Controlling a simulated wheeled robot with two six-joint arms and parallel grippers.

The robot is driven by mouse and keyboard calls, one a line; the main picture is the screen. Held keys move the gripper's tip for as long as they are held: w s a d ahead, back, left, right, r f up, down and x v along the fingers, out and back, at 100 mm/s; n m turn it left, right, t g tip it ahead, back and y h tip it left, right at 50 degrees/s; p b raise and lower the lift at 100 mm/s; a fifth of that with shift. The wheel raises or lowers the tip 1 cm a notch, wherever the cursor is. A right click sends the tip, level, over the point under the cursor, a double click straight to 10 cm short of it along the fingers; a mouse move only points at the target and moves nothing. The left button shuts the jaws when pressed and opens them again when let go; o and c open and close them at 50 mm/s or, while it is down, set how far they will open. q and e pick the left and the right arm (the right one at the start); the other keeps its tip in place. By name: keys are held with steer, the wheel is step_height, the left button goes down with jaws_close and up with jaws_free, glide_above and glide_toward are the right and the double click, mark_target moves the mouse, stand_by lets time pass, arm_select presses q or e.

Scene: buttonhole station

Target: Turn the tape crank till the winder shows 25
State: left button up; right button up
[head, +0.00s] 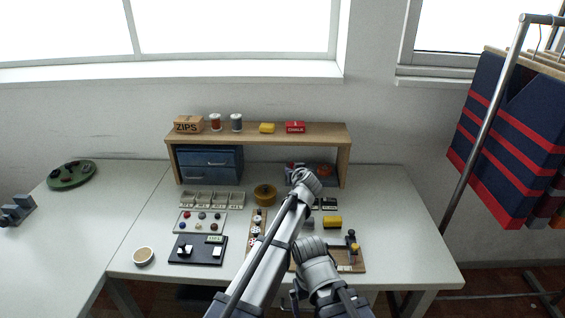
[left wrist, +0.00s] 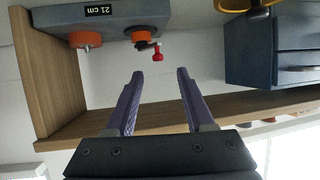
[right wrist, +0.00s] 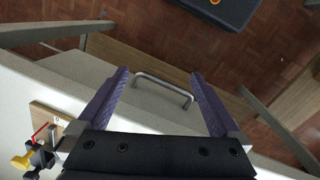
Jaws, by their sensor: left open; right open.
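The grey tape winder (left wrist: 115,22) stands under the wooden shelf; its display (left wrist: 98,10) reads 21 cm in the left wrist view. It has two orange discs, and the crank's red knob (left wrist: 157,56) sticks out beside one of them. In the head view the winder (head: 295,168) is partly behind my left arm. My left gripper (left wrist: 160,73) is open, with the red knob just beyond its fingertips, roughly centred; I see no contact. My right gripper (right wrist: 160,73) is open and empty, facing a metal handle (right wrist: 163,88) at the table's front.
A blue drawer unit (head: 210,164) stands left of the winder under the shelf (head: 260,135). A garment rail (head: 490,110) is at right. The table's right end is clear.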

mark_target(292, 163)
arm_select(q)
steer(key=b+x, duration=0.1)
steer(key=x, duration=0.1)
steer(key=b+x, duration=0.1)
steer(key=x, duration=0.2)
steer(key=b+x, duration=0.1)
steer(key=x, duration=0.1)
steer(key=shift+w+d+r, duration=0.15)
steer(key=shift+w, duration=0.35)
steer(key=shift+s, duration=0.1)
jaws_close()
